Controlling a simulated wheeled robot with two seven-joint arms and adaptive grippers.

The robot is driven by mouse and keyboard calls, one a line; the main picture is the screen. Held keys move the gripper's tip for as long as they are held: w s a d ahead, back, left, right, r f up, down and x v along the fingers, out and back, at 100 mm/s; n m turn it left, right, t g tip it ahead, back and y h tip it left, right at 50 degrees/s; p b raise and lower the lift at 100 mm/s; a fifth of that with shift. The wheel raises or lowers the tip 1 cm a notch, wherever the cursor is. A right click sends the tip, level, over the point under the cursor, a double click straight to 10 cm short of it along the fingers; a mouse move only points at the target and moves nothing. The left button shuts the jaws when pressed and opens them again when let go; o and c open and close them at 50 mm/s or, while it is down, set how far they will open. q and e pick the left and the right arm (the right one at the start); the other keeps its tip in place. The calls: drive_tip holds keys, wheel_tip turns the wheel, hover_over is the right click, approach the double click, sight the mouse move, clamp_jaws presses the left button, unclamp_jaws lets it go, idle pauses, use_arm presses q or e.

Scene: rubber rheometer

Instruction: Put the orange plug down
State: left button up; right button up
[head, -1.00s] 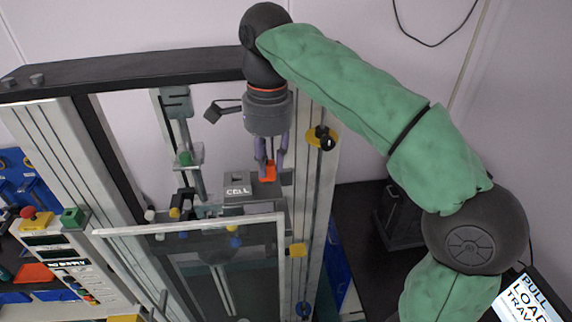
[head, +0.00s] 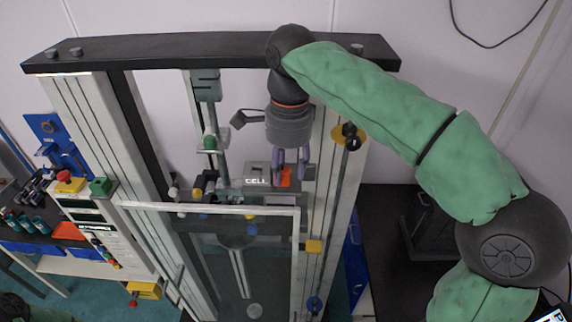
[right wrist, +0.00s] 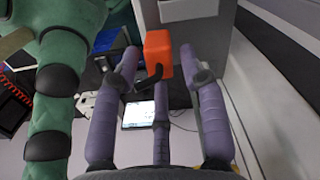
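The orange plug (head: 286,177) is beside the grey block marked CELL (head: 257,177), on its right in the head view. What bears it from below is hidden. My right gripper (head: 292,174) points down at the plug, with its purple fingers spread on either side. In the right wrist view the plug (right wrist: 158,54) lies between the fingertips (right wrist: 158,62), with a narrow gap on each side. A black curved piece shows below it there. My right gripper looks open around the plug.
A grey-and-black upright frame (head: 160,63) surrounds the block. A clear guard panel (head: 210,208) stands in front, below my right gripper.

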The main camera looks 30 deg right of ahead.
sight(289, 169)
drive_tip(key=shift+s+d, duration=0.3)
drive_tip(key=shift+d, duration=0.25)
drive_tip(key=shift+w+a+r, duration=0.1)
drive_tip(key=shift+w+a, duration=0.1)
drive_tip(key=shift+a, duration=0.15)
drive_tip(key=shift+w+a+r, duration=0.1)
drive_tip(key=shift+a+r, duration=0.05)
drive_tip(key=shift+r, duration=0.1)
drive_tip(key=r, duration=0.6)
drive_tip(key=shift+d, duration=0.25)
drive_tip(key=shift+r, duration=0.5)
drive_tip(key=shift+s, duration=0.2)
drive_tip(key=shift+d, duration=0.1)
